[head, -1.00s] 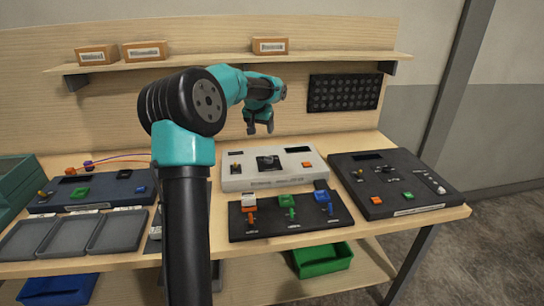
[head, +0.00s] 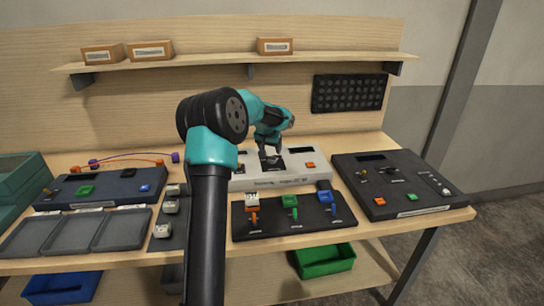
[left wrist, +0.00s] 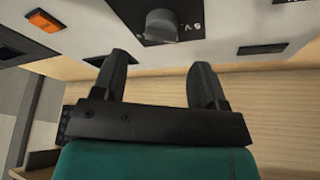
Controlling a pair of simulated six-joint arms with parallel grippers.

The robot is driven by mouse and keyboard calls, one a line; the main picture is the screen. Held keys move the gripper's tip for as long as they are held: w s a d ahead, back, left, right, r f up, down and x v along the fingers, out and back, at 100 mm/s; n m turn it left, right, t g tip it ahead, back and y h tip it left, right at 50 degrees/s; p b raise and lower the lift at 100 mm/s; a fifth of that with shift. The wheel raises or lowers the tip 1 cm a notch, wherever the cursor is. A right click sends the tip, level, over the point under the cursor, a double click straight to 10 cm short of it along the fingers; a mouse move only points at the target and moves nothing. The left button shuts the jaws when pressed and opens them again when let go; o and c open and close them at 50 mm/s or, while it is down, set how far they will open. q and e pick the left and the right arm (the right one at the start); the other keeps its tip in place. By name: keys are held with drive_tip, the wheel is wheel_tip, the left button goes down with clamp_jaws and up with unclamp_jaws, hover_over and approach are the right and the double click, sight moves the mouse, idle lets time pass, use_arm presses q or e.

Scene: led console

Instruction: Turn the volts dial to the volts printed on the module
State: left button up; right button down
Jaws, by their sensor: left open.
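The white console (head: 238,183) stands at the middle back of the bench. My left gripper (head: 270,155) is over it, close to its black dial plate, and partly hides the plate. In the left wrist view a grey round dial (left wrist: 161,25) sits on that plate, with white lettering too partial to read. My left gripper (left wrist: 158,72) is open and empty there, its fingertips just short of the dial and on either side of its line. Small pale labelled modules (head: 171,207) lie on a dark strip left of the console. Their print is too small to read. My right gripper is not seen.
An orange button (left wrist: 44,20) is on the console. A black board with small levers (head: 300,228) lies in front. A black console (head: 425,187) is at right, a dark blue one (head: 110,198) and grey trays (head: 72,237) at left. A shelf (head: 215,63) runs above.

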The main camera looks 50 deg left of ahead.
sight(272, 159)
use_arm(q)
drive_tip(key=shift+x, duration=2.7)
drive_tip(key=shift+c, duration=0.3)
drive_tip(key=c, duration=0.9)
drive_tip(key=shift+o, duration=0.2)
